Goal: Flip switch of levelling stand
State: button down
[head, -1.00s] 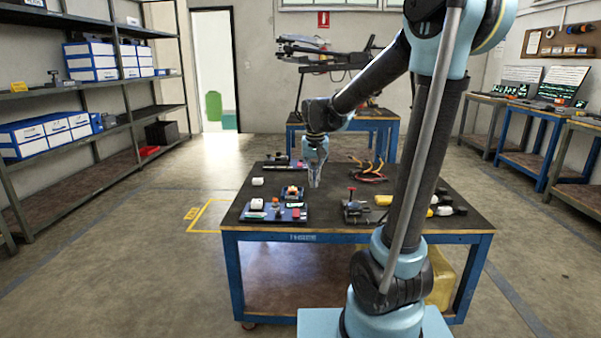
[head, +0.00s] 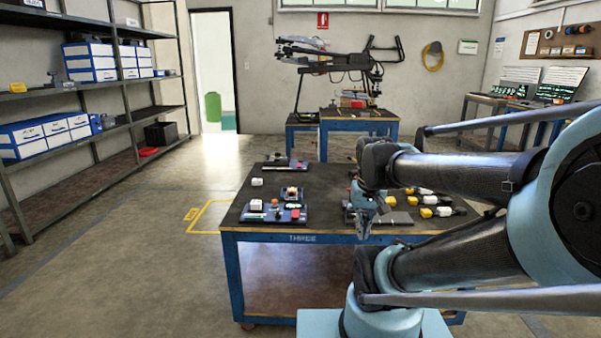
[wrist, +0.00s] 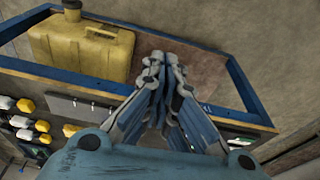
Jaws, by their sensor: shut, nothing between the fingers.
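My gripper (head: 362,236) is shut and empty, pointing down at the front edge of the work table in the head view. In the wrist view its closed fingers (wrist: 163,62) reach over the table's blue edge. A blue base (head: 262,217) with a red block, an orange part and white parts on it stands on the table, left of my gripper. A flat grey plate (head: 397,218) lies just right of my gripper; it also shows in the wrist view (wrist: 85,109). I cannot tell which is the levelling stand, and no switch is clear. My gripper and forearm hide part of the table.
The table (head: 330,178) has a blue frame. Several yellow-and-white bottles (head: 427,213) lie at its right. A small white block (head: 257,182) sits back left. A yellow canister (wrist: 85,48) stands on the lower shelf. Shelving (head: 100,85) lines the left wall.

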jog(key=s+f, duration=0.1)
jog(key=s+d+f, duration=0.1)
jog(key=s+f, duration=0.1)
jog(key=shift+s, duration=0.3)
jog(key=c, duration=2.2)
grip_release()
jog(key=shift+s+d+f, duration=0.1)
jog(key=shift+s+f, duration=0.1)
jog(key=shift+f, duration=0.05)
jog(key=shift+c, duration=0.2)
jog(key=o, duration=0.9)
jog(key=w+r, duration=0.2)
jog(key=w+a+r, duration=0.1)
jog(key=w+r, duration=0.1)
jog(key=w+a+r, duration=0.1)
jog(key=w+r, duration=0.1)
jog(key=shift+w, duration=0.1)
notch_tip(320, 180, up, 4)
jog(key=g, duration=0.2)
send_over(295, 214)
jog(key=shift+m, duration=0.3)
notch_tip(295, 214, down, 17)
jog(key=shift+w+r, duration=0.1)
jog(key=shift+w, duration=0.05)
